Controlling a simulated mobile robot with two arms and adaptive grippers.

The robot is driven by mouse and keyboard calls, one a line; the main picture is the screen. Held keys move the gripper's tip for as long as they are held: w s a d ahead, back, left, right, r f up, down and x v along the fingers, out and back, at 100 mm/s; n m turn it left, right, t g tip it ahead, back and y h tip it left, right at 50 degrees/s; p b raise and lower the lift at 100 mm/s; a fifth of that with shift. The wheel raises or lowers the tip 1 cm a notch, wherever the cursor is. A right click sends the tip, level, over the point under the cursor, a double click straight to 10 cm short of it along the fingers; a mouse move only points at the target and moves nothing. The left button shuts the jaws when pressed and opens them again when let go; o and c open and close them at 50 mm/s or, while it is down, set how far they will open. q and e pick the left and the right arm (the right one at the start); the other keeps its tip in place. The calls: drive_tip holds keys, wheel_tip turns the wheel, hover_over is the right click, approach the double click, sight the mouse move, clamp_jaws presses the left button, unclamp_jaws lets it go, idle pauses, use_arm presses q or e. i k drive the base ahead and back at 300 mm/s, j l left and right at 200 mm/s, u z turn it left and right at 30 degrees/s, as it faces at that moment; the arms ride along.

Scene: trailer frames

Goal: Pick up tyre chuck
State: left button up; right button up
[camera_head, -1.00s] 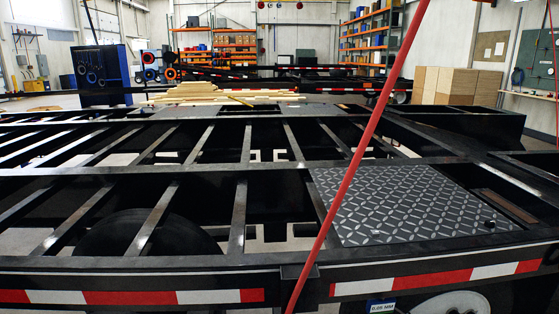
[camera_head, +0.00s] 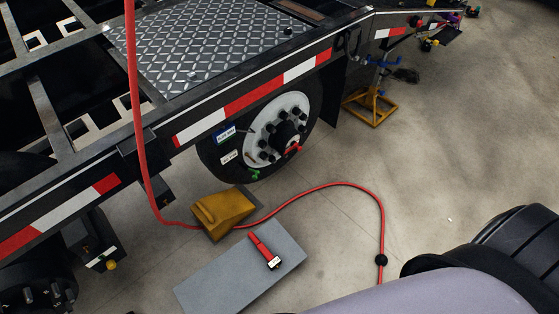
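A red-handled tool (camera_head: 264,251) with a pale and dark end lies on a grey mat (camera_head: 215,285) on the floor; it may be the tyre chuck, but I cannot tell for sure. A red hose (camera_head: 345,184) hangs down past the trailer, passes the yellow wheel chock (camera_head: 222,212) and curves right over the floor. Neither gripper shows.
The trailer wheel (camera_head: 278,127) has a white hub, small labels and a green piece low on the tyre. The trailer's striped side rail (camera_head: 255,97) runs above it. A yellow stand (camera_head: 371,107) stands under the trailer farther right. Open concrete floor lies to the right.

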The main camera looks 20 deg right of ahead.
sight(273, 262)
drive_tip(key=z, duration=0.45)
drive_tip(key=k+l, duration=0.1)
drive_tip(key=k, duration=0.35)
drive_tip(key=k+l+u, duration=0.1)
drive_tip(key=k, duration=0.35)
